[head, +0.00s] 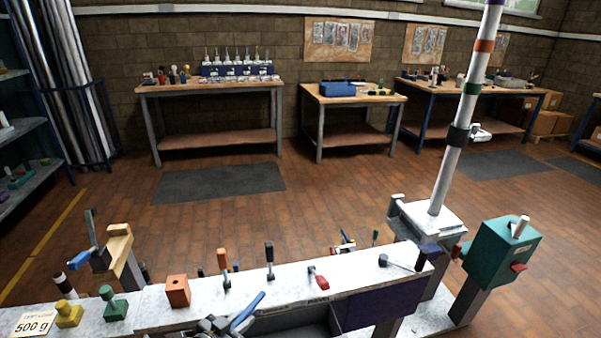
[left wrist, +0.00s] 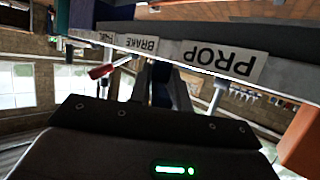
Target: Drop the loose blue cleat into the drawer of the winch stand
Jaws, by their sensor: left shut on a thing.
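My left gripper (head: 226,325) is at the bottom of the head view, close to the front edge of the lever bench, and is partly cut off. It is shut on a blue piece (head: 247,310), which I take to be the cleat, held slanted. In the left wrist view a dark blue part (left wrist: 160,84) shows between the fingers; its outline is hard to make out. A dark grey hollow (head: 300,322) lies right of the gripper, below the bench top; I cannot tell whether it is the drawer. My right gripper is not in view.
The bench top (head: 345,274) carries several levers, including an orange-handled (head: 223,262) and a red one (head: 319,280). An orange block (head: 178,291) stands left of them. A mast (head: 462,120) and a teal box (head: 502,252) stand right. The wrist view shows a PROP label (left wrist: 222,62).

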